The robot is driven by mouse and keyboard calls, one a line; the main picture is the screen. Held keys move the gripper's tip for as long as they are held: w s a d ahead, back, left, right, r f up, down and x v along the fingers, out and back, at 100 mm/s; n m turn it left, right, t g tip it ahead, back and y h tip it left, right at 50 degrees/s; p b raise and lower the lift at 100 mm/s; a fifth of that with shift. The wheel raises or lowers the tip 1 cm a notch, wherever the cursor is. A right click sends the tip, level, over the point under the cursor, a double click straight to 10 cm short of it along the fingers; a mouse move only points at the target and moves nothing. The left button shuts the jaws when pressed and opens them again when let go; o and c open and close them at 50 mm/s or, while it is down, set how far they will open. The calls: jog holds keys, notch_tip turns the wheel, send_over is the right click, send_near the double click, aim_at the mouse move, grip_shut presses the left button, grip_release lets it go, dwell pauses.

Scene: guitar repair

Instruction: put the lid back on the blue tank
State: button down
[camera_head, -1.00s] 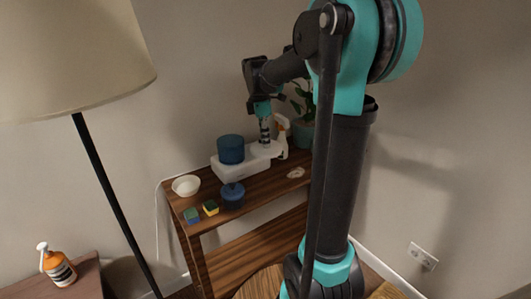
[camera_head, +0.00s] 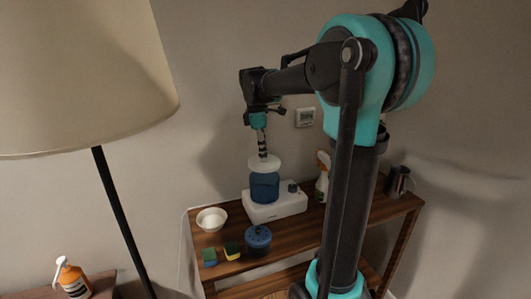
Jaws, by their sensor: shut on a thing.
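The blue tank (camera_head: 264,188) is a translucent cylinder standing upright on the left part of a white appliance base (camera_head: 277,206) on the wooden shelf. A round white lid (camera_head: 264,163) is directly over the tank's top. I cannot tell whether it touches the rim or hovers just above it. My gripper (camera_head: 263,153) points straight down and is shut on the lid from above. Its fingertips are small and hard to make out.
A white bowl (camera_head: 211,219), two sponges (camera_head: 210,256) (camera_head: 232,251) and a dark blue lidded pot (camera_head: 257,240) stand left and in front of the base. A spray bottle (camera_head: 322,177) and a metal mug (camera_head: 398,181) stand to the right. A lamp (camera_head: 85,75) fills the left.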

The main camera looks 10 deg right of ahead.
jog(key=shift+f, duration=2.8)
jog(key=shift+f, duration=0.15)
jog(key=c, duration=1.4)
grip_release()
jog(key=shift+o, duration=0.7)
jog(key=o, duration=0.4)
jog(key=shift+c, duration=0.2)
jog(key=shift+r, duration=3.5)
jog(key=shift+c, duration=0.3)
